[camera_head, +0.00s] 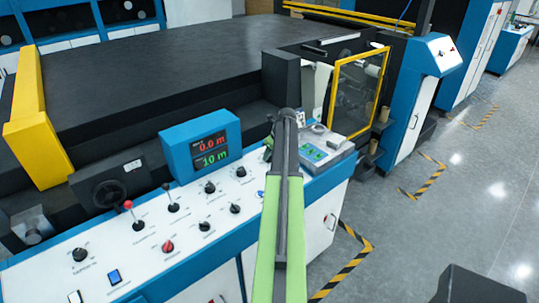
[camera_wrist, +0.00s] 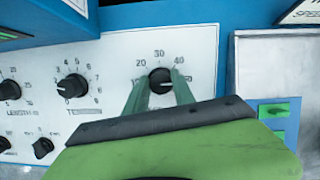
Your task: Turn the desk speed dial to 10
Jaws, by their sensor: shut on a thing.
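The speed dial (camera_wrist: 160,80) is a round black knob on the white desk panel. In the wrist view its scale shows 10, 20, 30 and 40, with 10 at the left and 30 above it. My gripper (camera_wrist: 160,88) has its two green fingers on either side of the knob and is shut on it. Where the knob's pointer stands is too small to tell. In the head view my green arm hides the dial.
More black knobs lie left on the panel, the nearest being the "TE..." dial (camera_wrist: 72,87). In the head view a blue display (camera_head: 203,146) reads 0.0 m and 10 m. A grey box with green buttons (camera_head: 318,152) is right of my arm.

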